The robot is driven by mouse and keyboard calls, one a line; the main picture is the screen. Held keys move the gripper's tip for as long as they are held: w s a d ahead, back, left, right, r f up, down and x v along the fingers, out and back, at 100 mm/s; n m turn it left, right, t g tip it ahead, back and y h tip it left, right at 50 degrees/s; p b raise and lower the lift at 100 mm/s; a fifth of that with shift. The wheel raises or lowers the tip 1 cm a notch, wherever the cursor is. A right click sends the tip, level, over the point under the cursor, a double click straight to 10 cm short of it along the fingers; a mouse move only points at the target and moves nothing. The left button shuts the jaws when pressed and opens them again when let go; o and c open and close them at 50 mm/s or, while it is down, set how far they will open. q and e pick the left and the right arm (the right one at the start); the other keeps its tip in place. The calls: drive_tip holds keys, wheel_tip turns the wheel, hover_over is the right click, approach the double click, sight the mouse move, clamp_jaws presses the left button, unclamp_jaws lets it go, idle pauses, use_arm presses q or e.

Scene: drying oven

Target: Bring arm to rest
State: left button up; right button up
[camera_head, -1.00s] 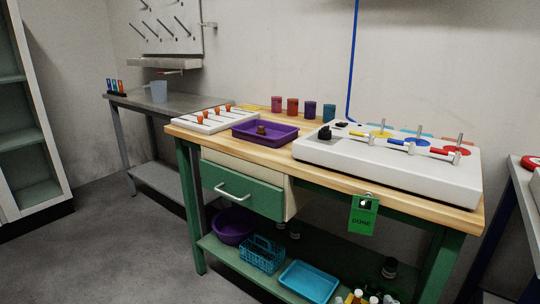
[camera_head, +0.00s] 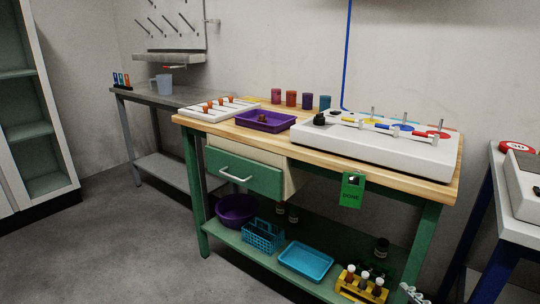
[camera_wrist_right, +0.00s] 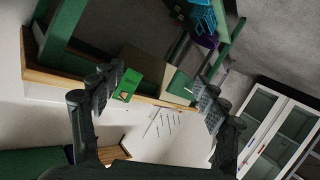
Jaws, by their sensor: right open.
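My right gripper (camera_wrist_right: 158,96) is open in the right wrist view. Its two dark fingers stand wide apart with nothing between them that it holds. Behind the fingers, the wrist view shows the bench edge, a green tag (camera_wrist_right: 127,86) and the room, all tilted. The same green tag, marked DONE, hangs at the front edge of the workbench in the head view (camera_head: 352,190). A small grey part shows at the bottom edge of the head view, right of the yellow rack; I cannot tell whether it is my gripper. My left gripper is in neither view.
The wooden-topped green workbench (camera_head: 380,166) carries a white panel (camera_head: 400,150), a purple tray (camera_head: 266,128) and several cups. Its lower shelf holds a blue tray (camera_head: 306,260) and a yellow rack (camera_head: 361,289). Another table (camera_head: 505,225) stands at the right. The floor at left is clear.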

drive_tip(key=s+d+f+g+h, duration=0.3)
drive_tip(key=s+d+f+g, duration=0.25)
drive_tip(key=d+f, duration=0.7)
drive_tip(key=s+d+f+g+h, duration=0.2)
drive_tip(key=s+d+f+g, duration=0.4)
drive_tip(key=d+f, duration=0.65)
drive_tip(key=s+a+f+m+y, duration=0.1)
drive_tip(key=a+f, duration=0.3)
drive_tip(key=a, duration=0.6)
drive_tip(key=s+a+f+m+y, duration=0.1)
drive_tip(key=s+a+f+y, duration=0.1)
drive_tip(key=a, duration=0.8)
drive_tip(key=shift+s+a+f+m+y, duration=0.3)
drive_tip(key=shift+s+f+m, duration=0.1)
drive_tip(key=shift+s+f, duration=0.45)
